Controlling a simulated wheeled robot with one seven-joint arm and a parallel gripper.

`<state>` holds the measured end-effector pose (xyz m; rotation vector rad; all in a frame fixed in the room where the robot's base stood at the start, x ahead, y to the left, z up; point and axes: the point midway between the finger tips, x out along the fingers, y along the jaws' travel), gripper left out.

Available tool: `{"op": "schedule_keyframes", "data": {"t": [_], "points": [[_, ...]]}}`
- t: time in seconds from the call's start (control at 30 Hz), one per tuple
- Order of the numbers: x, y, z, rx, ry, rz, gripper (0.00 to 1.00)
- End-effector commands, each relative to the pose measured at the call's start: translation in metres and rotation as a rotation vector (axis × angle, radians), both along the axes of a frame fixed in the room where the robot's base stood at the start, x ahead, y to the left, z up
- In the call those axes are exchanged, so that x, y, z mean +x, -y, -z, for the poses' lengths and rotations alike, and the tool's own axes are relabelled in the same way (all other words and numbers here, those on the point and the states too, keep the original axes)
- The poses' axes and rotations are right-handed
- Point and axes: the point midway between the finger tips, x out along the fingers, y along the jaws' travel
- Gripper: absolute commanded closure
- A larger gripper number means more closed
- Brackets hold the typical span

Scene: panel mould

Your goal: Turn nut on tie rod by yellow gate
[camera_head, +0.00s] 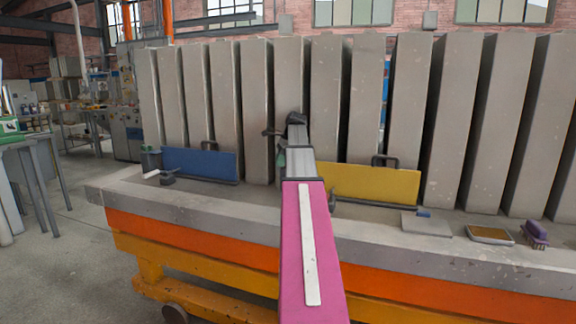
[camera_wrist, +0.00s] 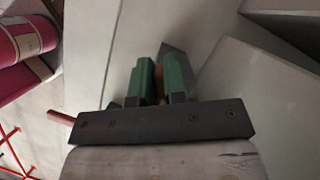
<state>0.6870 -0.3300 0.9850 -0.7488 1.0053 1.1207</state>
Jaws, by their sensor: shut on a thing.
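The yellow gate (camera_head: 378,186) stands upright on the grey bed in the head view, just right of my arm. My gripper (camera_wrist: 159,78) shows in the wrist view with its two green fingers close together. A narrow brown thing (camera_wrist: 159,82) shows between the fingers, and they are shut on it. It is mostly hidden, so I cannot tell its shape; it is where the nut may be. In the head view my arm hides most of the gripper and the gate's left end. I cannot make out the tie rod clearly.
A blue gate (camera_head: 200,164) stands left of my arm. Tall grey panels (camera_head: 325,95) rise in a row behind, with narrow gaps. A grey plate (camera_head: 426,224), a shallow tray (camera_head: 490,235) and a purple brush (camera_head: 536,233) lie at right on the bed.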

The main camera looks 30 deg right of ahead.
Motion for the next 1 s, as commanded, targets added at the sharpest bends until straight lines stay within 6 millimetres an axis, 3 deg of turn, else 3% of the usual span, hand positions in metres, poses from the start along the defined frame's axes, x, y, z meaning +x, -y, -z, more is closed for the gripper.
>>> {"op": "schedule_keyframes", "data": {"t": [0.4,0.7,1.0], "points": [[-0.003,0.000,0.000,0.000,-0.002,-0.063,1.00],[-0.011,-0.001,0.001,-0.003,0.000,-0.316,1.00],[-0.012,-0.001,0.001,-0.004,0.003,-0.348,1.00]]}}
